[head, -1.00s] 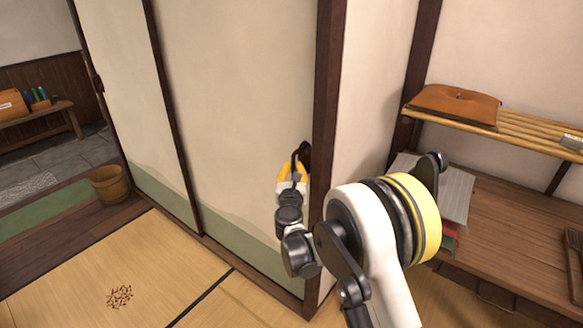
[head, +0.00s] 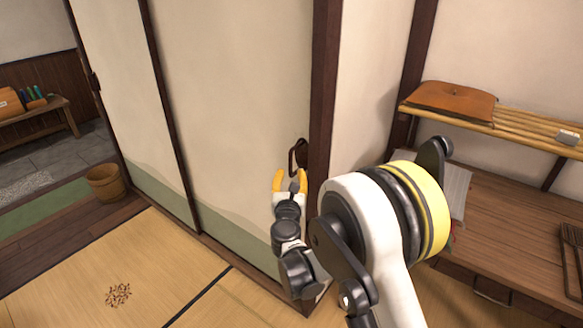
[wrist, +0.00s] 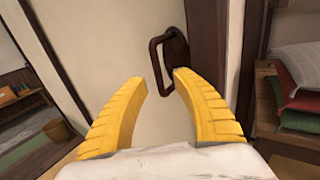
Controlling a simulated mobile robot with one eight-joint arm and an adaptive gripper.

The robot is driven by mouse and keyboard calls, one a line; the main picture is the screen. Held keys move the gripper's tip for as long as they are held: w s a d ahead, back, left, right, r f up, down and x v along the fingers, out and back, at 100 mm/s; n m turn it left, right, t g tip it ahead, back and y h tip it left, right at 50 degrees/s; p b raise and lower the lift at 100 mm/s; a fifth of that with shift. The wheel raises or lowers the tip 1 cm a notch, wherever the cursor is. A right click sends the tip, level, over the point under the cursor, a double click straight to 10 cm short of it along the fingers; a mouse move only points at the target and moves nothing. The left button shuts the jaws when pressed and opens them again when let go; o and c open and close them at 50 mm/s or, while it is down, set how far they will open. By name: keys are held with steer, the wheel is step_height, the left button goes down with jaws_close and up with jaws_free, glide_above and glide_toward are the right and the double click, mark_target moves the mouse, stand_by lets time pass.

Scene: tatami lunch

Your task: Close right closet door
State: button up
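The right closet door (head: 235,110) is a cream sliding panel with a green lower band. It stands up against the dark post (head: 325,100) at its right. Its dark handle (head: 298,154) is a loop near the panel's right edge; it also shows in the wrist view (wrist: 157,62), just beyond the fingers. My gripper (head: 290,178) is just below and in front of the handle. In the wrist view its two yellow fingers (wrist: 158,78) are spread apart with nothing between them. The fingers do not appear to hold the handle.
Another cream panel (head: 115,90) stands to the left. A wooden bucket (head: 104,183) is on the floor beyond it. At right are a shelf with a brown leather case (head: 452,100) and a wooden desk (head: 510,225). The tatami (head: 90,275) in front is mostly clear, with a small brown pile (head: 118,295).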

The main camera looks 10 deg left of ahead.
steer(key=s+d, duration=0.1)
steer(key=s, duration=0.5)
steer(key=shift+d, duration=0.15)
steer(key=s+d+r+n+g+y, duration=0.1)
steer(key=s+d+r+n+y, duration=0.1)
steer(key=d+r+n, duration=0.5)
steer(key=s+d+r+n+g+y, duration=0.1)
steer(key=s+d+r+n+y, duration=0.1)
steer(key=r+n, duration=0.9)
steer(key=s+d+f+n+g+h, duration=0.2)
steer(key=s+d+f+n, duration=0.2)
steer(key=s+d, duration=0.4)
steer(key=s+d+f+n+g+h, duration=0.3)
steer(key=s+d+n, duration=0.3)
steer(key=s+d, duration=0.3)
steer(key=s+d+f+n+g+h, duration=0.2)
steer(key=s+d+f+n+g, duration=0.1)
steer(key=s+d, duration=0.6)
steer(key=d+f+n, duration=0.1)
steer(key=n, duration=0.1)
steer(key=shift+s+f+n, duration=0.25)
steer(key=shift+f+n, duration=0.15)
steer(key=shift+d, duration=0.1)
